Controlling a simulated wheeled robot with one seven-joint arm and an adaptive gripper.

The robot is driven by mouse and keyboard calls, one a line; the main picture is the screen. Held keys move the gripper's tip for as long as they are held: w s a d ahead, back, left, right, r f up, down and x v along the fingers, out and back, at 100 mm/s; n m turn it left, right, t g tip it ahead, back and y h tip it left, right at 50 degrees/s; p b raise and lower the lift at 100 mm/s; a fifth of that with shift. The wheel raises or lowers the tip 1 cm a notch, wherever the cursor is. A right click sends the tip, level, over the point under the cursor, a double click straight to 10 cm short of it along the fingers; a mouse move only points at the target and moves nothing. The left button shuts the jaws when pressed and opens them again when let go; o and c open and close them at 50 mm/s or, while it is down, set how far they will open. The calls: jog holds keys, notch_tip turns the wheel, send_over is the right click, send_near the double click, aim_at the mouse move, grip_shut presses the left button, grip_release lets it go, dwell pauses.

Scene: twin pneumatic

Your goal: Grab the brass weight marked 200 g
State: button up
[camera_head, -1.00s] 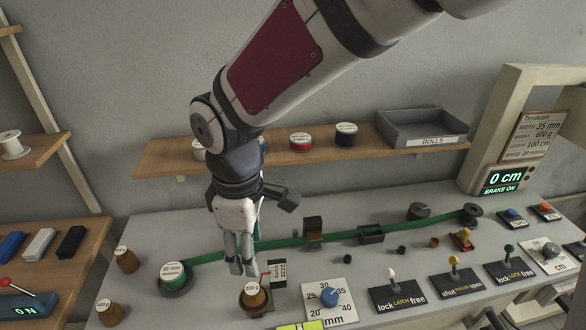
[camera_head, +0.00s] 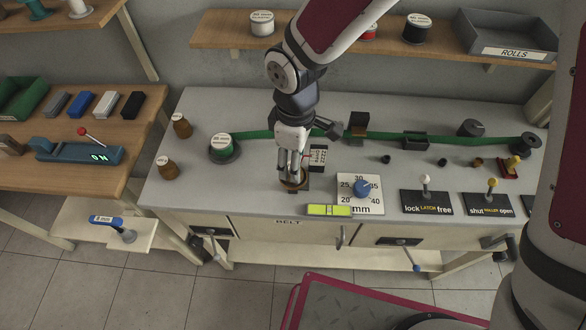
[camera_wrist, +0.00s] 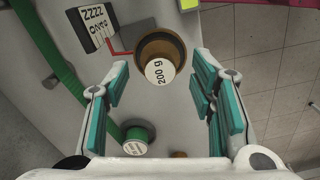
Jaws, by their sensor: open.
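The brass weight marked 200 g (camera_wrist: 160,71) sits in a round brown cup (camera_wrist: 157,41) with a red pointer at its side. In the wrist view its white top label faces me.
A small black and white counter (camera_head: 318,157) stands close beside the cup. A green belt (camera_head: 270,134) runs behind from a labelled roll (camera_head: 222,146). Two other brown weights (camera_head: 181,126) stand at the bench's left. A dial plate (camera_head: 360,192) and yellow-green level (camera_head: 329,210) lie to the right.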

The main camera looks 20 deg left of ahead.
jog(key=shift+f, duration=1.45)
grip_shut()
